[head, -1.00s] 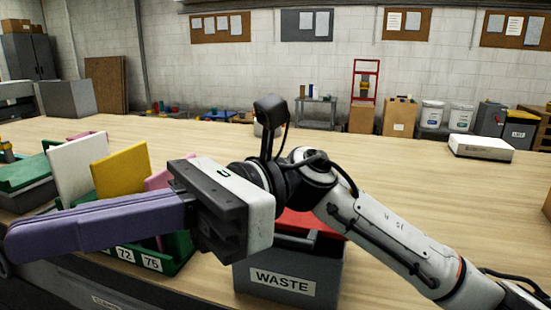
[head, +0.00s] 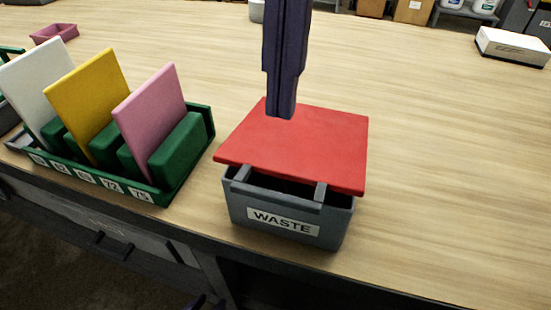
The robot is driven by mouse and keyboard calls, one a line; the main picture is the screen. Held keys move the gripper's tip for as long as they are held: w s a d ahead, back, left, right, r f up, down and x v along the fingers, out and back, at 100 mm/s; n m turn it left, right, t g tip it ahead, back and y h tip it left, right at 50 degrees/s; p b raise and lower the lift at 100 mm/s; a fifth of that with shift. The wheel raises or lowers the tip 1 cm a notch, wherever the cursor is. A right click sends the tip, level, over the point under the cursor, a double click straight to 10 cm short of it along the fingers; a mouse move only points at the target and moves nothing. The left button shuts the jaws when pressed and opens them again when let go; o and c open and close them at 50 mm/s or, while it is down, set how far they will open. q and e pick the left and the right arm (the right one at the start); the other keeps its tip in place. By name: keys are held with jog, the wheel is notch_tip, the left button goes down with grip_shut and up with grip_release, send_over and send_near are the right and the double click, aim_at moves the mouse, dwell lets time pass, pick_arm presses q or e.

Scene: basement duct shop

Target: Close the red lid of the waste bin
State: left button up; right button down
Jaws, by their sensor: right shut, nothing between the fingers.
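The grey waste bin (head: 335,222) with a white WASTE label stands near the table's front edge. Its red lid (head: 300,150) slants over the top, with its front edge raised above the rim. A dark gap shows between lid and bin at the front. My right gripper (head: 281,112), with long purple fingers, comes down from the top of the view. It is shut and empty, its tip over the far part of the lid; whether it touches is unclear. A small dark purple part at the bottom edge seems to be my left gripper (head: 205,302), mostly cut off.
A green rack (head: 165,195) with white, yellow and pink panels stands left of the bin. A pink tray (head: 54,33) lies at the far left, and a white box (head: 512,46) at the far right. The wooden table (head: 440,170) is clear right of the bin.

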pick_arm(q)
jog(key=shift+w+f+b, duration=0.1)
jog(key=shift+f+b, duration=0.25)
jog(key=shift+b, duration=0.05)
pick_arm(e)
send_near(273, 195)
jog(key=x, duration=0.5)
jog(key=shift+f, duration=0.1)
